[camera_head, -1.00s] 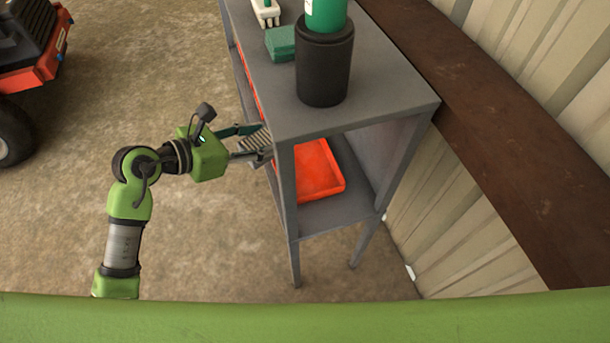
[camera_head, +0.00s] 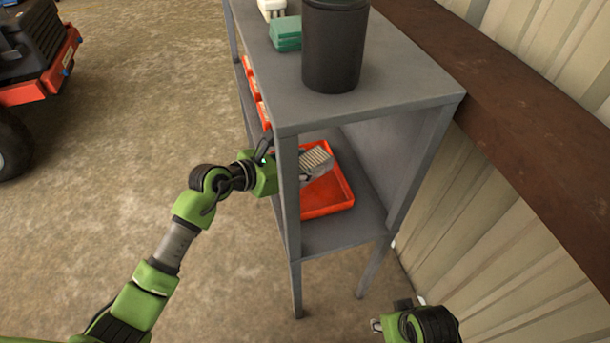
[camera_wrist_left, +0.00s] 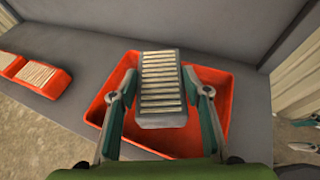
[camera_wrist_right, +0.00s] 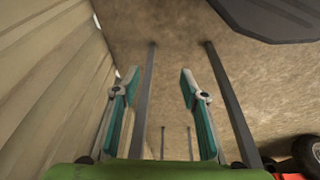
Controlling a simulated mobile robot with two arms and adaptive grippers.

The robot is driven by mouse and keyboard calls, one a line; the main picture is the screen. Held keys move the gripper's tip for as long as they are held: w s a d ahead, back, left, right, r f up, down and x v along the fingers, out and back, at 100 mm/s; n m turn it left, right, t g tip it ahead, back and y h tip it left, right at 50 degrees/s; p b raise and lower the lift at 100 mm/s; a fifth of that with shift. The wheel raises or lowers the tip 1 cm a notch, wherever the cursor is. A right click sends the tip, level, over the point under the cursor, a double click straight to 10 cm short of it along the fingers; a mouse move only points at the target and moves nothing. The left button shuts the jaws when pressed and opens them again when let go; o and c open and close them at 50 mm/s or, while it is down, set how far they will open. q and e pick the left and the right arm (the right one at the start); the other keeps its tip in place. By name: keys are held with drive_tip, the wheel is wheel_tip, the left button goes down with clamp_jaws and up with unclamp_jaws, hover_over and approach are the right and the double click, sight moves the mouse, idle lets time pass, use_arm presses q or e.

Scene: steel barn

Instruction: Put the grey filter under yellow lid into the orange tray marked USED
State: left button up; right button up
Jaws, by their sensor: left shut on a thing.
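The grey filter (camera_wrist_left: 161,110), a pleated block with pale ribs, is between the fingers of my left gripper (camera_wrist_left: 157,80), which is shut on it. In the head view the filter (camera_head: 316,160) is inside the shelf's lower level, over the orange tray (camera_head: 343,195). The left wrist view shows the tray (camera_wrist_left: 222,100) around and below the filter; I cannot tell if they touch. No USED marking is readable and no yellow lid shows. A shelf leg partly hides my left gripper in the head view. My right gripper (camera_wrist_right: 155,80) is open and empty, low beside the shelf.
The grey shelf (camera_head: 410,85) has upright legs near my left arm. A black canister (camera_head: 333,50) and a green block (camera_head: 285,33) stand on top. Orange holders with ribbed filters (camera_wrist_left: 42,78) lie left of the tray. A brown beam (camera_head: 500,120) and wall are at right.

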use_arm(q)
wheel_tip(320, 180, down, 3)
drive_tip(key=shift+f+b, duration=0.15)
drive_tip(key=shift+b, duration=0.35)
drive_tip(key=shift+f, duration=0.35)
use_arm(e)
drive_tip(key=shift+w+v, duration=0.2)
drive_tip(key=shift+v, duration=0.95)
drive_tip(key=shift+w+v, duration=0.25)
drive_tip(key=shift+v, duration=0.85)
use_arm(q)
drive_tip(key=shift+f, duration=0.15)
use_arm(e)
drive_tip(key=shift+r, duration=0.3)
use_arm(q)
drive_tip(key=o, duration=1.2)
drive_tip(key=shift+c, duration=0.2)
use_arm(e)
drive_tip(key=shift+r, duration=0.1)
use_arm(q)
drive_tip(key=p+v, duration=0.2)
drive_tip(key=v, duration=1)
use_arm(e)
wheel_tip(320, 180, down, 8)
